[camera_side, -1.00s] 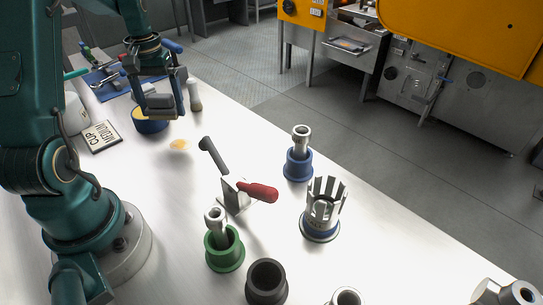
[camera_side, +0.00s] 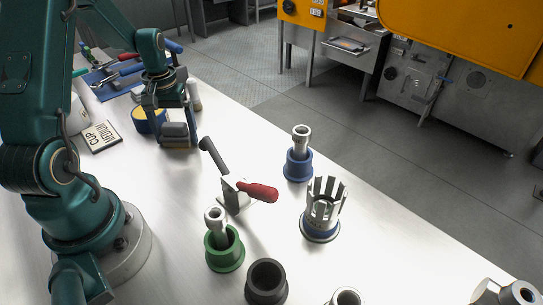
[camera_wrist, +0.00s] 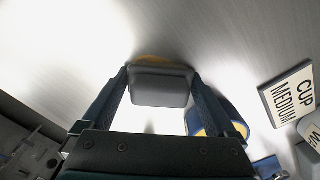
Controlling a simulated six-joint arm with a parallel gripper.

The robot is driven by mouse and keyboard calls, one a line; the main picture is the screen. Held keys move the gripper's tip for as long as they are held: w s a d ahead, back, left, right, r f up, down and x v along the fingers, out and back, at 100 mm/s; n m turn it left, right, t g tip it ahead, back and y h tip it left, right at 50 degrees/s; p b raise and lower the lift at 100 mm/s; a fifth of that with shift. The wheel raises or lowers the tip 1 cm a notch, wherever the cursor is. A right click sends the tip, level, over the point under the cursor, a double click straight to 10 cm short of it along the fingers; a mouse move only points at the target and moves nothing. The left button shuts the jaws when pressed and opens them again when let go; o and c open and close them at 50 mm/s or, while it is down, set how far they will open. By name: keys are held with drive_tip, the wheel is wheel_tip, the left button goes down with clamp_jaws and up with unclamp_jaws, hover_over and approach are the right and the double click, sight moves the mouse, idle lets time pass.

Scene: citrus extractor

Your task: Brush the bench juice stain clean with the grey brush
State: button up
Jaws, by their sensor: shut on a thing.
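My gripper (camera_side: 177,122) is shut on the grey brush (camera_side: 178,139), a block low over the bench or on it; I cannot tell whether it touches. In the wrist view the brush (camera_wrist: 160,89) sits between the two fingers of my gripper (camera_wrist: 160,76). A yellow-orange edge of the juice stain (camera_wrist: 152,58) shows just beyond the brush in the wrist view. In the side view the stain is hidden behind the brush and gripper.
A blue and yellow round container (camera_side: 144,121) stands close beside my gripper. The MEDIUM CUP sign (camera_side: 101,137) lies to its left. A stand with a red handle (camera_side: 257,191) and a blue holder (camera_side: 299,167) are to the right. Bare bench lies in front.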

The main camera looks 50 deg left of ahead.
sight(187, 152)
drive_tip(key=d, duration=0.4)
drive_tip(key=shift+a, duration=3.75)
wheel_tip(187, 152, up, 8)
drive_tip(key=shift+r, duration=0.15)
